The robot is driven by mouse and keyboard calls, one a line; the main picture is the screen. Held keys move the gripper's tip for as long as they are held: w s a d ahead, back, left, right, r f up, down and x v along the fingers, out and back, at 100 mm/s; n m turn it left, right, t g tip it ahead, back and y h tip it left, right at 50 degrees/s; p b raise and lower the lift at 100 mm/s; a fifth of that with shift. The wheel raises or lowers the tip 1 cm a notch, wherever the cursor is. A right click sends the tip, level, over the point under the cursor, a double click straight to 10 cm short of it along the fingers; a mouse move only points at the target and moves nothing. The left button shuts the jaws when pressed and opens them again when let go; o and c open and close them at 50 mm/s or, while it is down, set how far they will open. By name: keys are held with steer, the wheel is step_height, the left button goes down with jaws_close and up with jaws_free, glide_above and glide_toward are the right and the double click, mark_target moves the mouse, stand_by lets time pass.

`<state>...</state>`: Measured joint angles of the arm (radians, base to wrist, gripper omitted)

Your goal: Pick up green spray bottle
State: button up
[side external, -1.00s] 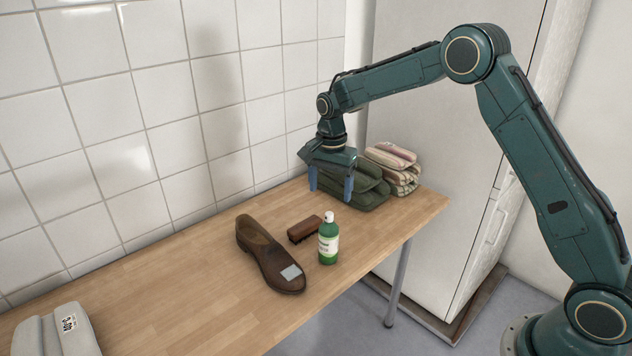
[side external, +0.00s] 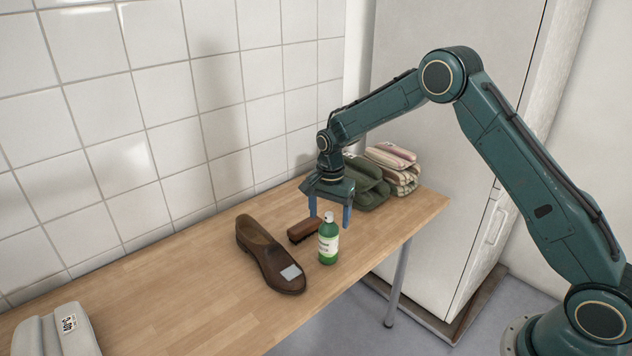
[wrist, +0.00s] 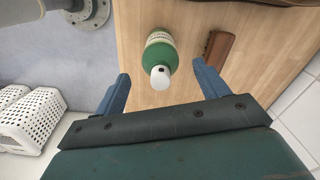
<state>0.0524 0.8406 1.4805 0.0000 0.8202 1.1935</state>
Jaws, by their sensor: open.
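The green spray bottle (side external: 328,243) has a white cap and a pale label and stands upright near the table's front edge. In the wrist view the bottle (wrist: 158,55) shows from above, ahead of my fingers and roughly between their lines. My gripper (side external: 329,214) is open and empty, above and just behind the bottle in the side view. In the wrist view the two blue fingers of my gripper (wrist: 164,86) are spread wide, with nothing gripped between them.
A brown brush (side external: 304,230) lies close beside the bottle, and a brown shoe (side external: 268,258) with a grey patch lies left of it. A grey object (side external: 62,330) sits front left. White baskets (wrist: 27,118) are below.

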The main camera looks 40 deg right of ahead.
steer(key=shift+f, duration=2.1)
jaws_close()
steer(key=shift+r, duration=0.2)
step_height(320, 180, up, 20)
steer(key=shift+f, duration=0.15)
